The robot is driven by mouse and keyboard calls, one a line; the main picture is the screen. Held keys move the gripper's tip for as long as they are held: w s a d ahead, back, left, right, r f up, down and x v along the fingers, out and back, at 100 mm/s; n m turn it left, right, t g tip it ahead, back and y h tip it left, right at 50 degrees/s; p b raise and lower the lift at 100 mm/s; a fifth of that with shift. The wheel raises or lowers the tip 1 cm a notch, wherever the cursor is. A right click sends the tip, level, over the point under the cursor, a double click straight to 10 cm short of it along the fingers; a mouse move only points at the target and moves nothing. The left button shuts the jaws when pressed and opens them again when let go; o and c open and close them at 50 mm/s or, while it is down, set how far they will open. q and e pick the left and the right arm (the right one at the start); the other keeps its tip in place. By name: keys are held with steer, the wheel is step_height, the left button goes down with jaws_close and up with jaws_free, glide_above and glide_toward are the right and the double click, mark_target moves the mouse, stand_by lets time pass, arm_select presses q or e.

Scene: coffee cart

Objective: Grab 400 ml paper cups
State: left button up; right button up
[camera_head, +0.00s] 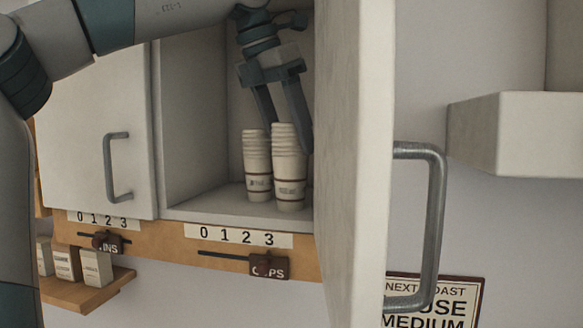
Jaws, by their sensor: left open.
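Two stacks of white paper cups with dark bands stand upright side by side on the floor of an open wall cabinet. The left stack (257,165) is slightly farther back, and the right stack (289,168) is nearer and looks a little taller. My left gripper (289,138) reaches into the cabinet from above with its fingers pointing down. It is open, with its fingertips around the upper part of the right stack; I cannot tell whether they touch it. The size print on the cups is too small to read. My right gripper is not in view.
The open cabinet door (352,150) with its metal handle (432,220) stands close to the right of the cups. A closed door (85,140) is at left. Below are a cups slider (268,265) and a shelf with small boxes (68,265).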

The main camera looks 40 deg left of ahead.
arm_select(q)
steer(key=shift+s+f, duration=0.15)
stand_by(0.3)
steer(key=c, duration=1.1)
